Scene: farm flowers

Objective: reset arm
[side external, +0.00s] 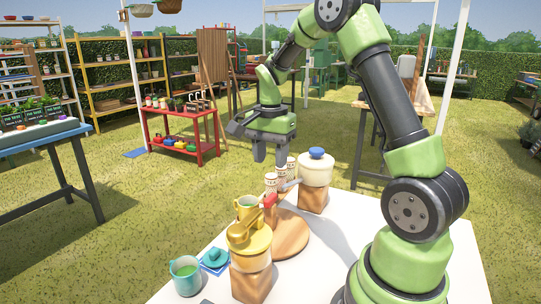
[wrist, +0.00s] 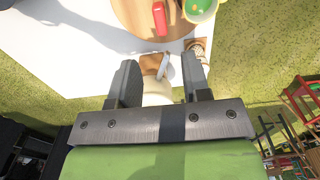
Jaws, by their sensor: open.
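My gripper (side external: 268,152) hangs above the far part of the white table (side external: 330,262), fingers pointing down. In the wrist view my gripper (wrist: 158,80) has its two fingers apart, with nothing held between them. Beyond the fingers, a cream pot with a blue lid (side external: 316,165) stands on a wooden block; the pot is partly hidden by the gripper body in the wrist view (wrist: 160,97). It appears well below the fingertips, but the exact gap is unclear.
A round wooden board (side external: 290,236) holds a red-handled item (side external: 270,201). Nearby are a yellow pot (side external: 249,240) on a block, a yellow-green mug (side external: 246,207), a teal mug (side external: 186,274), a teal lid (side external: 215,257) and patterned canisters (side external: 271,184). The table's right side is clear.

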